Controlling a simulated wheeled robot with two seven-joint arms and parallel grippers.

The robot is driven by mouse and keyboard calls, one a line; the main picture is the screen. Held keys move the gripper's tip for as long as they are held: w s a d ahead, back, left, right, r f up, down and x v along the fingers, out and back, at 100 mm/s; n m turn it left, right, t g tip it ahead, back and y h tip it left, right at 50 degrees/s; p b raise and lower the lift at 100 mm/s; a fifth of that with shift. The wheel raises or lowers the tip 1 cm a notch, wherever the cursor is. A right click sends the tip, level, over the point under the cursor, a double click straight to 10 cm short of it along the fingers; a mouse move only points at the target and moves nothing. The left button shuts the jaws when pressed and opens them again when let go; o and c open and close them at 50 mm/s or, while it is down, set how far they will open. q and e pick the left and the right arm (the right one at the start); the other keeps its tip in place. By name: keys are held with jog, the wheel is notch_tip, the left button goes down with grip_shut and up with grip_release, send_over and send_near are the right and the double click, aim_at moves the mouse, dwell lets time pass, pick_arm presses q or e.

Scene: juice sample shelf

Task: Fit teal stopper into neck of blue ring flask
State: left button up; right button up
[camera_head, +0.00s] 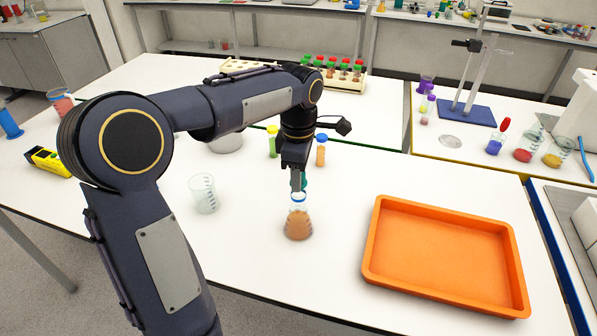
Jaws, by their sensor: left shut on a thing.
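The blue ring flask (298,222) stands upright on the white table, with orange-brown liquid inside and a blue ring (298,197) at its neck. My left gripper (297,180) points down right above the flask's mouth. It is shut on the teal stopper (304,182), of which only a small part shows beside the fingers. The stopper is at or just above the neck; I cannot tell whether it touches the flask. My right gripper is not in view.
An empty beaker (203,195) stands left of the flask. An orange tray (445,257) lies to the right. A rack (345,80) of tubes is farther back. The table in front of the flask is clear.

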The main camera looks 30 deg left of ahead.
pick_arm(q)
jog(key=shift+f+b, duration=0.7)
jog(key=shift+f, duration=0.65)
dwell(0.5)
jog(key=o, duration=1)
jog(key=shift+o, duration=0.2)
notch_tip(320, 180, up, 7)
jog(key=shift+r, duration=0.2)
jog(key=shift+s+r, duration=0.1)
jog(key=shift+r, duration=0.2)
jog(key=s+d+f+m+t+h, duration=0.1)
jog(key=s+d+f+m+t, duration=0.1)
jog(key=s+m, duration=0.4)
jog(key=s+d+f+m+t+h, duration=0.1)
jog(key=s+d+f+m, duration=0.2)
jog(key=s+m, duration=0.4)
jog(key=s+d+f+m+t+h, duration=0.1)
jog(key=s+d+f+m+t, duration=0.1)
jog(key=s+f+m, duration=0.2)
jog(key=s+m, duration=0.3)
jog(key=s, duration=0.2)
jog(key=shift+d+f+t+h, duration=0.2)
jog(key=shift+f+t+h, duration=0.1)
jog(key=shift+f+h, duration=0.1)
